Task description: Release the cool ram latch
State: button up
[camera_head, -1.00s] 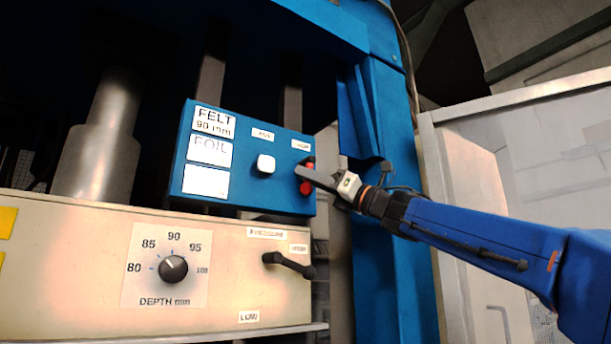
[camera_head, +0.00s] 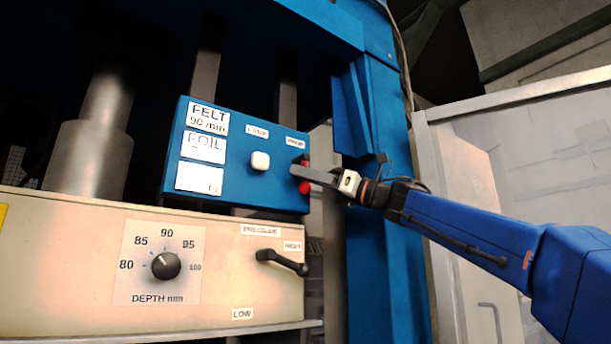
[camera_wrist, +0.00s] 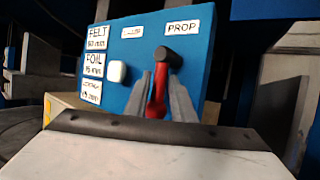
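A blue control panel (camera_head: 235,190) carries a red handle with a black end (camera_head: 305,187) below a label reading PROP. The handle also shows in the wrist view (camera_wrist: 157,97), standing upright with its black end at the top. My gripper (camera_head: 298,172) is at this handle, and its fingers hide the handle's middle in the head view. In the wrist view its two fingers stand on either side of the red part. The gap looks nearly filled, but I cannot tell whether they press on it. No part in view is labelled as a ram latch.
A white button (camera_head: 260,161) sits left of the handle. Below is a cream housing (camera_head: 80,290) with a depth dial (camera_head: 166,266) and a black pressure lever (camera_head: 283,262). A blue upright (camera_head: 370,240) stands close behind my gripper.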

jog(key=v, duration=1.7)
jog(key=shift+s+d, duration=0.1)
jog(key=shift+d, duration=0.05)
dwell(0.4)
